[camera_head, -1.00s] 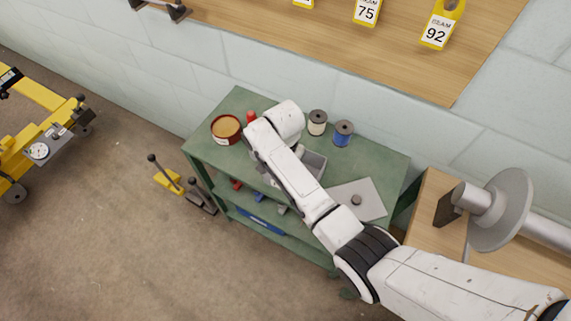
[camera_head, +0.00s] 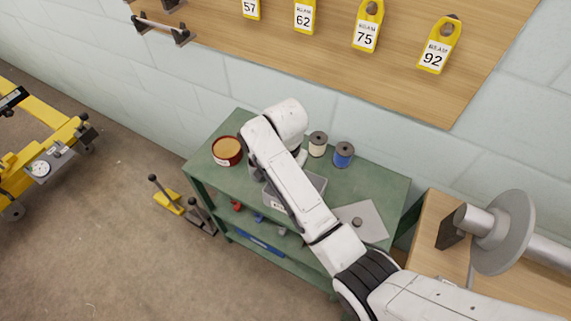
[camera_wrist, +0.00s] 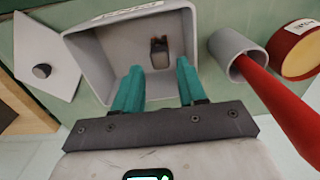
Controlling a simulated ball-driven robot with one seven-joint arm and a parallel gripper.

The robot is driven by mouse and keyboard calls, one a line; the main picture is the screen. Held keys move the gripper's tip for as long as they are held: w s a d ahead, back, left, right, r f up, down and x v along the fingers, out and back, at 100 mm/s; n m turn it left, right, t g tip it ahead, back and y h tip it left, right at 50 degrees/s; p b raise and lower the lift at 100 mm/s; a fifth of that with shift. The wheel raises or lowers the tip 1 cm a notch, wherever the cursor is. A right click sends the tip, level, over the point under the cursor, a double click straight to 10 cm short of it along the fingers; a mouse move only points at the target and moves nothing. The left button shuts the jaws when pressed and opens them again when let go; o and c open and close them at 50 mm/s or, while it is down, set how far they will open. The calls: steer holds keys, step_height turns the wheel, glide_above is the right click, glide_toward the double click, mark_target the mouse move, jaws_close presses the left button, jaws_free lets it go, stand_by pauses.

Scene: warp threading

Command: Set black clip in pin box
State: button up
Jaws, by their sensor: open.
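The pin box is a grey open tray (camera_wrist: 88,60) with a white label, on the green bench; it also shows partly behind my arm in the head view (camera_head: 318,184). A small dark piece that looks like the black clip (camera_wrist: 160,52) lies inside it, with a brownish end toward the top of the wrist view. My gripper (camera_wrist: 160,70) is open, its two teal fingers apart over the box, one on each side of the clip. Whether the fingers touch the clip is unclear. In the head view my arm hides the gripper and the clip.
A grey cup (camera_wrist: 228,44) holding a red tapered handle (camera_wrist: 280,100) stands right beside the box in the wrist view, with a red tin (camera_wrist: 299,51) beyond. A pale plate with a knob (camera_wrist: 44,55) lies left. Two thread spools (camera_head: 343,155) stand near the wall.

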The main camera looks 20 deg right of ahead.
steer(key=shift+r, duration=2.35)
